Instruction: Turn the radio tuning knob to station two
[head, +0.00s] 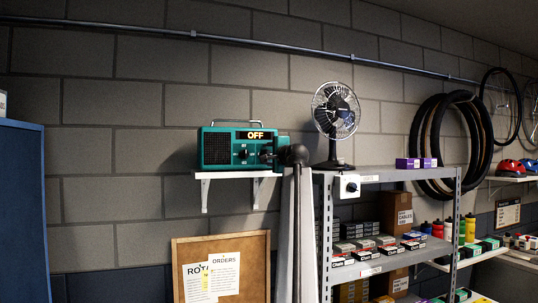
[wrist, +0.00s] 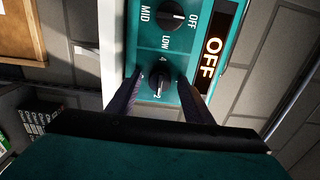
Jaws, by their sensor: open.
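The teal radio (head: 217,148) stands on a small white wall shelf, its display (head: 256,135) reading OFF. The wrist view shows its front close up and turned sideways. The tuning knob (wrist: 158,86), dark with a light pointer mark, has the figures 4 and 2 near it; the mark seems to lie towards the 2. My gripper (wrist: 159,77) is open, one finger on each side of this knob; contact is unclear. A second knob (wrist: 171,16), labelled OFF, LOW and MID, points towards OFF. In the head view my dark arm end covers the radio's right side.
The white wall shelf (head: 204,176) carries the radio. A desk fan (head: 335,112) stands to the right on a metal rack (head: 385,174) with boxes. A cork board (head: 254,247) is below and a blue cabinet (head: 22,205) is at left.

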